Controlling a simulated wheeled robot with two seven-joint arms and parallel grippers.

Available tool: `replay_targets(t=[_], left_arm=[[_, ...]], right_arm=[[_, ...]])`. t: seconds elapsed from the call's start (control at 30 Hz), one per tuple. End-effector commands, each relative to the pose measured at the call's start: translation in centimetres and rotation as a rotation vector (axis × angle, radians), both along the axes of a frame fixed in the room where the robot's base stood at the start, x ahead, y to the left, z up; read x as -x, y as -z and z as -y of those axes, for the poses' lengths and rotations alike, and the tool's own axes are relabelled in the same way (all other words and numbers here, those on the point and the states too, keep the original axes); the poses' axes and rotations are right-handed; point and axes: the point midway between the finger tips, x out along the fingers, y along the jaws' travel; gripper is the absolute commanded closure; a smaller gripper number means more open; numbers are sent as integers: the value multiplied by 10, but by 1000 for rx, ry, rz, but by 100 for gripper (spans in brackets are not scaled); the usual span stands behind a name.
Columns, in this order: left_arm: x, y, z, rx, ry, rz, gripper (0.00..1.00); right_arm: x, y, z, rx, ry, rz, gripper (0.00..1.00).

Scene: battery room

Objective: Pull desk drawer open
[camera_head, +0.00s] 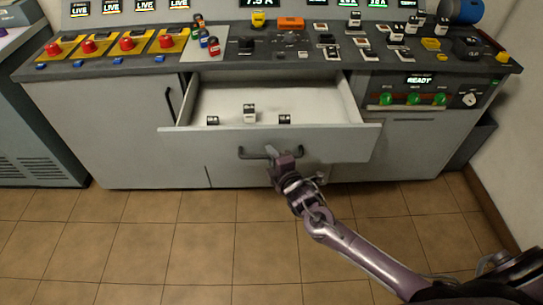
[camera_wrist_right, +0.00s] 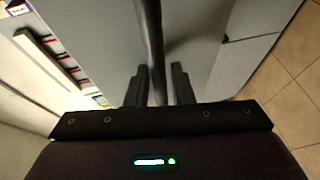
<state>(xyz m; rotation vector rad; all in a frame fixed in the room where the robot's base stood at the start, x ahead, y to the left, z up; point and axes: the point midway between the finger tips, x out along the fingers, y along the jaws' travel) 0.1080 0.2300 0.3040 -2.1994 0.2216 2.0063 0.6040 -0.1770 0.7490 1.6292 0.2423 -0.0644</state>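The desk drawer (camera_head: 330,145) stands pulled out from the front of the grey desk, its inside showing from above. Its dark bar handle (camera_head: 252,154) is on the drawer front. My right gripper (camera_head: 284,161) is at the right part of this handle. In the right wrist view the dark handle bar (camera_wrist_right: 152,40) runs between the two fingers (camera_wrist_right: 160,85), which are close on either side of it; the fingers look shut on it. The fingertips' contact is partly hidden. My left gripper is in neither view.
Several small dark-and-white blocks (camera_head: 249,113) are in the drawer. The desk top (camera_head: 115,68) carries red buttons, switches and displays. A panel with green knobs (camera_head: 413,99) is right of the drawer. A grey cabinet stands at left. The tiled floor (camera_head: 140,245) in front is clear.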

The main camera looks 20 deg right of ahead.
Motion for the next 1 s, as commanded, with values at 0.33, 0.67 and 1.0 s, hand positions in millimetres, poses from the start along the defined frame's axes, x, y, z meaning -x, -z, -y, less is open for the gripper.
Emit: replay_targets(t=[0.33,0.67,1.0], left_arm=[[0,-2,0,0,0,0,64],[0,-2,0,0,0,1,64],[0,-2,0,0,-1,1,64]], right_arm=[[29,-5,3,1,-1,-2,79],[73,-13,9,0,0,-1,79],[76,-15,9,0,0,0,79]])
